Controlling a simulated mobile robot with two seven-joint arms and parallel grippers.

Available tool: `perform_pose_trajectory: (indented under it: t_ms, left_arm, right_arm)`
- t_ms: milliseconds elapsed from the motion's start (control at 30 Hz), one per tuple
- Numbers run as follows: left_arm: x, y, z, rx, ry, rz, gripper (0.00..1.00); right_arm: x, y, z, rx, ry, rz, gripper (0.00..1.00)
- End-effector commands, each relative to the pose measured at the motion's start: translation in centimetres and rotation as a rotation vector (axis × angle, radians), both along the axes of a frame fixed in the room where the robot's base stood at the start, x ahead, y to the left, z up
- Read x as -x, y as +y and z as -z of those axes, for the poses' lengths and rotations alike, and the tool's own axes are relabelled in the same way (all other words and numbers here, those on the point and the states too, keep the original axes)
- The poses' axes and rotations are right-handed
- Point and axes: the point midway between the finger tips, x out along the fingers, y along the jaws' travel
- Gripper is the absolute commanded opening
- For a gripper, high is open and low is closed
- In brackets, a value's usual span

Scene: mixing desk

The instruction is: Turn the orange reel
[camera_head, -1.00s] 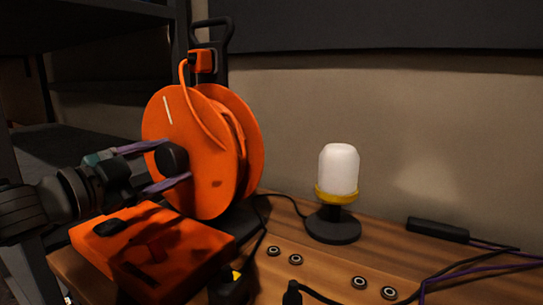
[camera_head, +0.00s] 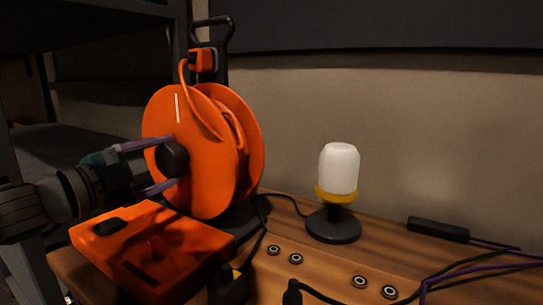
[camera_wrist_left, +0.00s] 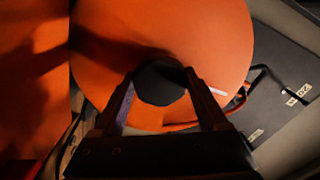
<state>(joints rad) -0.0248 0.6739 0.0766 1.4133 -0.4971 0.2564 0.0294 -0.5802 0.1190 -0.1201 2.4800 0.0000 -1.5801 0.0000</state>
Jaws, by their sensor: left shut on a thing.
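The orange reel (camera_head: 207,187) stands upright on a dark stand at the left of the desk, with a white line mark on its front disc. A black knob (camera_head: 171,158) sits at its centre. My left gripper (camera_head: 163,165) is shut on the knob, one finger above and one below in the head view. In the left wrist view the knob (camera_wrist_left: 160,83) sits between the two fingers, in front of the reel's face (camera_wrist_left: 200,40). The right gripper is not in view.
An orange box (camera_head: 150,245) lies below my left gripper. A white lamp with a yellow ring (camera_head: 338,170) stands right of the reel. Cables (camera_head: 465,270) and a small black bar (camera_head: 438,230) lie on the wooden desk at the right.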

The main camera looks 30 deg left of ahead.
Motion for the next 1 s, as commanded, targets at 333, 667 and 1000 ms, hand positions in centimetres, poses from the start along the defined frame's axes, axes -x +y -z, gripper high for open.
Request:
perform_pose_trajectory:
  t_ms: [333, 667, 1000]
  left_arm:
    - [0.0, 0.0, 0.0, -0.009, -0.001, 0.002, 1.00]
    - [0.5, 0.0, 0.1, -0.004, 0.001, 0.001, 1.00]
    - [5.6, 0.4, 0.1, -0.004, 0.005, 0.001, 1.00]
  right_arm:
    - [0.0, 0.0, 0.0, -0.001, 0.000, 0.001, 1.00]
    - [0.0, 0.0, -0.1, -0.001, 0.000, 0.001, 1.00]
    - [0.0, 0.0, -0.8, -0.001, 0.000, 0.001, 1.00]
